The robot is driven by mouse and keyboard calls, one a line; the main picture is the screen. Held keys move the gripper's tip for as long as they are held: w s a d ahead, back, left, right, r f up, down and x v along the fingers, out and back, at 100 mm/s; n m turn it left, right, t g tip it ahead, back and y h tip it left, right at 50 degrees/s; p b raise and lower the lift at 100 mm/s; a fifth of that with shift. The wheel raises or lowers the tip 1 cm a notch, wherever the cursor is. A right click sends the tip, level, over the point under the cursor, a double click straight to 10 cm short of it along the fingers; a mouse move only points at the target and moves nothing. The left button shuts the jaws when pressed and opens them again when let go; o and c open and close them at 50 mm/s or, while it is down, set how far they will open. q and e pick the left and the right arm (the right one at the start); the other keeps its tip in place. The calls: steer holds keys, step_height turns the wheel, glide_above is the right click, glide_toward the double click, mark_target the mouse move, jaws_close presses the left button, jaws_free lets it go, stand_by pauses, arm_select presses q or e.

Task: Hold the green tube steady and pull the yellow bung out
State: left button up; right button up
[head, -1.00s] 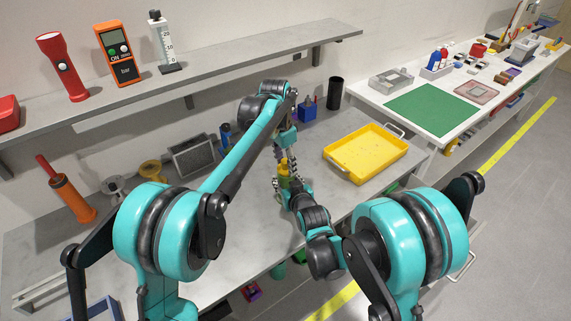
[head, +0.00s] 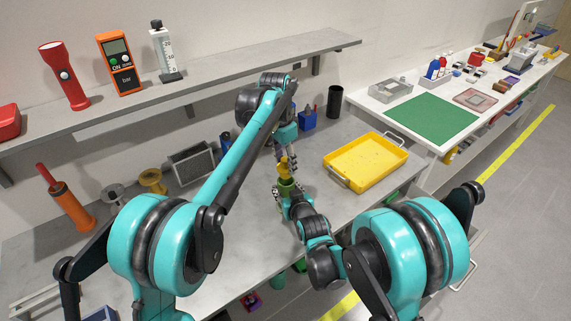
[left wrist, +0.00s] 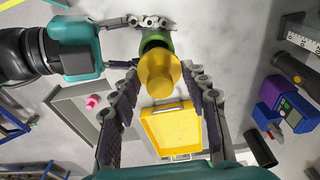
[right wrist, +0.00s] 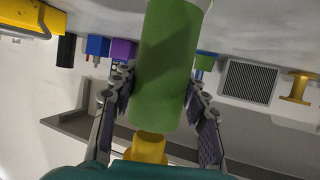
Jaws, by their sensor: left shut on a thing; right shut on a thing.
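The yellow bung (left wrist: 158,72) is between the fingers of my left gripper (left wrist: 160,92), which is shut on it. The green tube (right wrist: 168,65) is between the fingers of my right gripper (right wrist: 160,100), which is shut around its side. In the head view the bung (head: 284,166) stands just above the tube (head: 287,187), with my left gripper (head: 283,157) above my right gripper (head: 290,193). In the right wrist view the bung (right wrist: 148,147) shows past the tube's end. I cannot tell if its tip is clear of the tube.
A yellow tray (head: 366,160) lies on the grey bench to the right. A blue holder (head: 307,120) and a black cup (head: 334,101) stand behind. A grey vent box (head: 192,162) and an orange pump (head: 68,199) stand left. A shelf (head: 230,70) runs above.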

arm_select(q)
steer(key=shift+r, duration=1.25)
arm_select(e)
steer(key=o, duration=1.4)
steer(key=shift+c, duration=0.2)
